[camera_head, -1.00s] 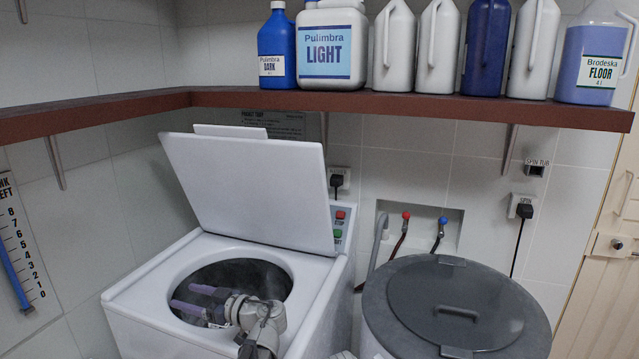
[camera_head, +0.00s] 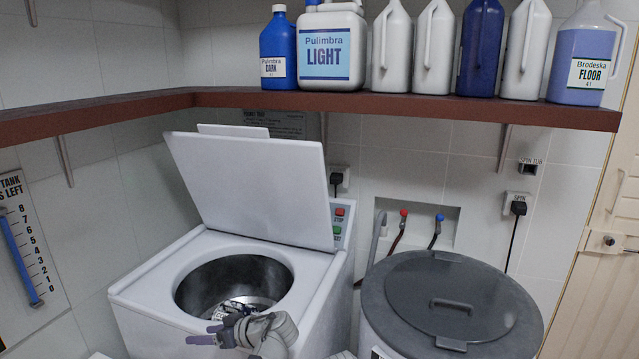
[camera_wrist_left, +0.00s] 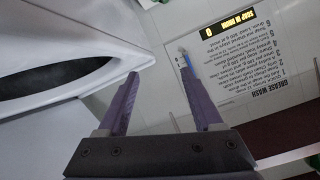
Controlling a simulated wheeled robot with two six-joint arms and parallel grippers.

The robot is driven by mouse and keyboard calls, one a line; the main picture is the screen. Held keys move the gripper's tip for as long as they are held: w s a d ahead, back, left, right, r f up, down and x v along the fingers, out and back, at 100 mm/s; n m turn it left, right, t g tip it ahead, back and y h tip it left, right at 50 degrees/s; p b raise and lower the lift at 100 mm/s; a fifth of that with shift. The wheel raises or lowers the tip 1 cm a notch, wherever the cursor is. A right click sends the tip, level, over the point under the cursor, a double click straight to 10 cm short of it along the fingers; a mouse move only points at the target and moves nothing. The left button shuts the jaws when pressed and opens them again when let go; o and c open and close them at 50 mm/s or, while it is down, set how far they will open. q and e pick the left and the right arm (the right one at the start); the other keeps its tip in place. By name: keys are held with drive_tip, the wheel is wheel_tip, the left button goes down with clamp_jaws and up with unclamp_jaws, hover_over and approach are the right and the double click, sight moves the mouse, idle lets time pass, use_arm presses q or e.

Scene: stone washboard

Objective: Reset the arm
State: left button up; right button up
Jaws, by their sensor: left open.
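My left gripper (camera_head: 201,335) is at the bottom of the head view, by the front rim of the white washing machine (camera_head: 150,292). Its purple fingers point left and hold nothing. In the left wrist view the gripper (camera_wrist_left: 158,72) has its two fingers spread, with only wall and sign behind the gap. The machine's lid (camera_head: 250,190) stands open. Its round drum opening (camera_head: 215,278) is uncovered, and something pale and metallic-looking lies inside, unclear. My right gripper is not in view.
A lidded grey spin tub (camera_head: 455,300) stands to the right. A brown shelf (camera_head: 400,105) with several bottles runs above. A tank gauge (camera_head: 30,240) is on the left wall. In the left wrist view a printed sign (camera_wrist_left: 255,55) hangs beyond the fingers.

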use_arm(q)
drive_tip(key=s+d+f+m+g+h, duration=0.1)
drive_tip(key=s+d+f+m+h, duration=0.2)
drive_tip(key=d, duration=0.4)
drive_tip(key=s+d+f+m+g+h+p, duration=0.1)
drive_tip(key=s+d+f+m+g+h, duration=0.1)
drive_tip(key=s+d+f+m+h, duration=0.2)
drive_tip(key=s+d+f+m+g+h+p, duration=0.1)
drive_tip(key=s+d+f+m+h, duration=0.2)
drive_tip(key=s+d+m, duration=0.3)
drive_tip(key=s+d+h, duration=0.1)
drive_tip(key=s+d, duration=0.3)
drive_tip(key=shift+f+m, duration=0.35)
drive_tip(key=shift+m, duration=0.05)
idle(0.8)
